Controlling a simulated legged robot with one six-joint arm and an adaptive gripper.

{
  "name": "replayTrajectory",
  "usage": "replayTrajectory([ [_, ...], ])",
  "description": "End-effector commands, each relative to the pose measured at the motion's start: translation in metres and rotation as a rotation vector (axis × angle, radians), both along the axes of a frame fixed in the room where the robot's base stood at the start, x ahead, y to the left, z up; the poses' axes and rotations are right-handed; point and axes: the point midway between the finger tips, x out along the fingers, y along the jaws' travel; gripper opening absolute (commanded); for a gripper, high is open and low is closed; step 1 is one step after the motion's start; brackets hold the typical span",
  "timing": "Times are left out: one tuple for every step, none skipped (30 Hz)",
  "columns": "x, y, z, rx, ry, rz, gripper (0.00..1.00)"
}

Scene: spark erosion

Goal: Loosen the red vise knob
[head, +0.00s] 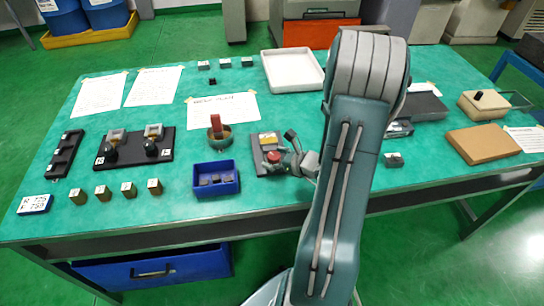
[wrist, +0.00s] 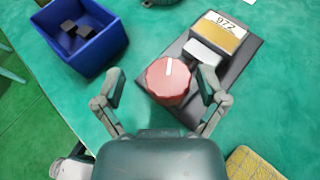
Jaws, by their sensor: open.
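The red vise knob (wrist: 168,82) is a ridged round knob with a white line on its top. A gap shows on the left; contact on the right is unclear. In the head view my gripper (head: 288,152) is at the right of the knob (head: 273,156), and my arm covers the table behind it.
A blue bin (head: 216,180) with dark pieces stands left of the vise. A white tray (head: 291,70) lies farther back. Several brass blocks (head: 103,193) line the front left.

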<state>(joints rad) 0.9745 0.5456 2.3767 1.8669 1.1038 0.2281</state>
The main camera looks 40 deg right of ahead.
Motion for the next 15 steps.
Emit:
replayTrajectory([
  [0.0030,0.0006,-0.0014,0.000,0.000,0.001,0.91],
  [0.0041,0.0004,-0.0018,0.000,0.000,0.001,0.91],
  [0.0051,0.0001,-0.0023,0.000,0.000,0.001,0.91],
  [0.0054,0.0000,-0.0025,0.000,0.000,0.001,0.91],
  [0.0056,-0.0001,-0.0026,0.000,0.000,0.000,0.91],
  [0.0056,0.0001,-0.0025,0.000,0.000,0.000,0.91],
  [0.0054,0.0005,-0.0024,-0.001,0.000,0.000,0.91],
  [0.0054,0.0009,-0.0023,-0.001,0.000,0.000,0.91],
  [0.0053,0.0010,-0.0022,-0.001,0.000,0.000,0.91],
  [0.0052,0.0011,-0.0022,-0.001,0.000,0.000,0.91],
  [0.0052,0.0012,-0.0021,-0.001,0.000,0.000,0.77],
  [0.0051,0.0017,-0.0019,-0.002,0.000,0.001,0.60],
  [0.0052,0.0020,-0.0017,-0.002,0.000,0.001,0.46],
  [0.0051,0.0023,-0.0016,-0.002,0.000,0.001,0.33],
  [0.0051,0.0024,-0.0015,-0.003,0.000,0.000,0.15],
])
